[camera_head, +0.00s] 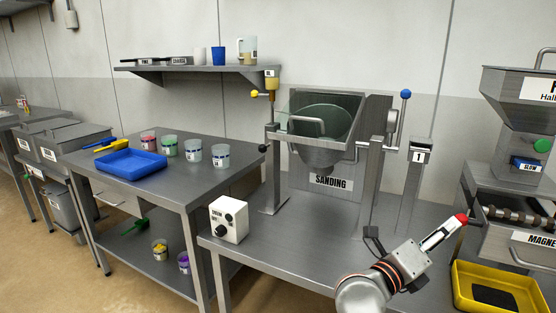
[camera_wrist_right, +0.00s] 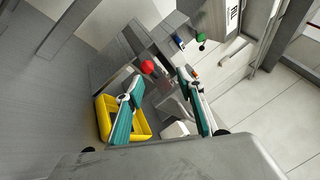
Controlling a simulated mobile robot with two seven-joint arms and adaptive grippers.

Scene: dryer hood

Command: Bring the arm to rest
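My right arm comes in from the bottom of the head view. Its gripper (camera_head: 448,229) is raised over the right end of the steel bench and points up and right at the magnet machine. In the wrist view the two teal-sided fingers of this gripper (camera_wrist_right: 160,77) stand apart with nothing held between them. A red knob (camera_head: 461,218) shows at the fingertips in the head view. In the wrist view the red knob (camera_wrist_right: 147,67) lies beyond the left fingertip; I cannot tell whether they touch. My left gripper is not in view.
The yellow tray (camera_head: 459,294) sits at lower right, close to my right arm. The sanding drum (camera_head: 322,128) and its posts stand behind the arm. A white switch box (camera_head: 229,220) is on the bench. A side table with a blue tray (camera_head: 131,163) and cups is at left.

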